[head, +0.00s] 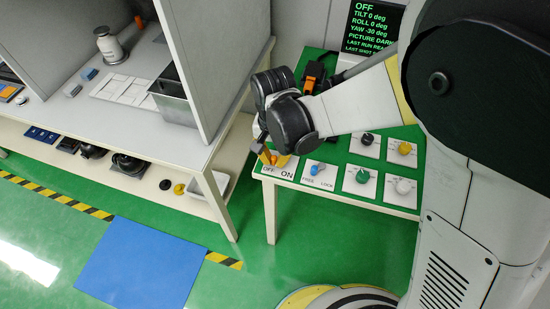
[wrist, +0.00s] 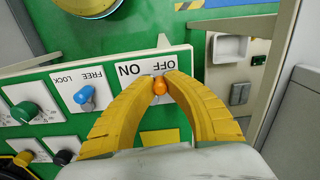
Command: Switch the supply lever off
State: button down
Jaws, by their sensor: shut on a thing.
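The supply lever shows in the wrist view as an orange knob (wrist: 160,86) on a white plate marked OFF and ON, upside down there. The knob appears right beside the word OFF, with ON to its left. My gripper (wrist: 160,83) has its yellow fingertips closed on the knob from both sides. The lever's shaft is hidden, so its tilt is hard to judge. In the head view my gripper (head: 268,157) is at the front left corner of the green panel (head: 335,181). The dark screen (head: 373,22) reads OFF at its top.
Next to the lever is a blue FREE/LOCK knob (wrist: 83,95). Green (head: 362,176), white (head: 403,186), yellow (head: 404,148) and black (head: 367,138) knobs stand close by. A grey partition (head: 215,55) and workbench are at left. A blue mat (head: 140,265) lies on open floor.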

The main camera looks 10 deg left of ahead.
aim_at(274, 157)
dwell(0.4)
jog(key=c, duration=1.4)
grip_release()
jog(key=shift+a, duration=0.1)
notch_tip(274, 157, up, 12)
jog(key=s+d+r+t, duration=0.2)
jog(key=d, duration=0.7)
jog(key=s+d+r+t, duration=0.1)
jog(key=d+r+t, duration=0.1)
jog(key=d, duration=0.8)
jog(key=s+d+r+t, duration=0.2)
jog(key=d+t, duration=0.1)
jog(key=d, duration=0.7)
jog(key=shift+s+d+r, duration=0.1)
jog(key=shift+s, duration=0.25)
